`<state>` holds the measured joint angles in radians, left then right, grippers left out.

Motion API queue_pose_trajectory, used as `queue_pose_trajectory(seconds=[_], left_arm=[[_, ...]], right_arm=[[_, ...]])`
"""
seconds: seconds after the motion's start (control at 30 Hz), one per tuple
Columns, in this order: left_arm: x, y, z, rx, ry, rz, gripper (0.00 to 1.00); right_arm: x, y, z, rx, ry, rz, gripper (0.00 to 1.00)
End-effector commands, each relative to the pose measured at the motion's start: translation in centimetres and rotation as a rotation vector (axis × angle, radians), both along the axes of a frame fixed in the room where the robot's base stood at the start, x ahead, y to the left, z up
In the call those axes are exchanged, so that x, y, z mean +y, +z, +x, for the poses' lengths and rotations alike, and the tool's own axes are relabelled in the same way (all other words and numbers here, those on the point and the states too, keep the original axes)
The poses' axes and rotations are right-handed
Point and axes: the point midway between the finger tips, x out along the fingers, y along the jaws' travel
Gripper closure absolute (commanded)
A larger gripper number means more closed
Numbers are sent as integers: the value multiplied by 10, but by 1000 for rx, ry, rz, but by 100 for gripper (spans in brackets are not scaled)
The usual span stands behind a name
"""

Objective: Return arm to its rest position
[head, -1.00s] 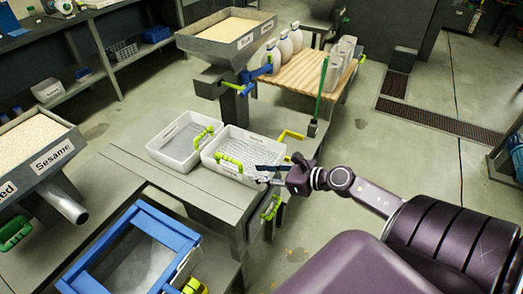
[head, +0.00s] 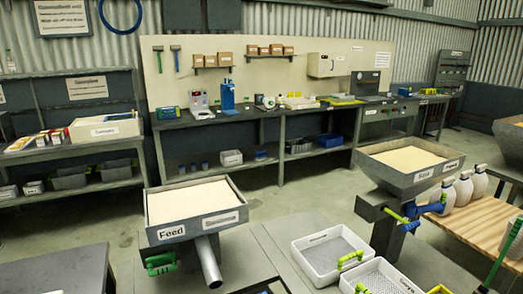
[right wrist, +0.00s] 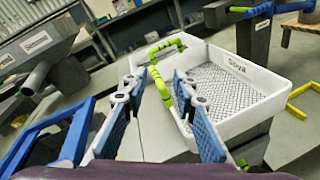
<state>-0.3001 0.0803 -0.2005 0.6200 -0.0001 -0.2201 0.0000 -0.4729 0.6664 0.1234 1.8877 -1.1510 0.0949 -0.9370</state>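My right gripper (right wrist: 158,88) shows in the right wrist view with its two blue-padded fingers spread apart and nothing held between them. A white sieve tray labelled Soya (right wrist: 262,92) with a mesh bottom lies ahead and to the right of the fingers. Its yellow-green handle (right wrist: 164,82) appears between and beyond the fingertips; I cannot tell whether they touch it. In the head view the Soya tray (head: 378,277) is cut off at the bottom edge. My right arm is largely out of the head view, and my left gripper is in neither view.
A second white tray (head: 329,255) stands beside the Soya tray. Feed hopper (head: 194,203) and Soya hopper (head: 408,163) stand at left and right. In the wrist view a blue frame (right wrist: 48,138) lies close on the left. Workbenches (head: 275,122) line the back wall.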

Motion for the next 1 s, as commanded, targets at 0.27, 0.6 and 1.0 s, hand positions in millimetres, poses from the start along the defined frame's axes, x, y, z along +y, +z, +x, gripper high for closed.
queue_pose_trajectory(seconds=[0.27, 0.6, 1.0], left_arm=[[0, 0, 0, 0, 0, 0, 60], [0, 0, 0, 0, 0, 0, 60], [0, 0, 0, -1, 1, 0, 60]], right_arm=[[-20, 8, -24, -9, -523, 804, 74], [26, -77, -122, 226, -1202, 1637, 74], [146, -109, -230, 601, -1769, 1989, 74]])
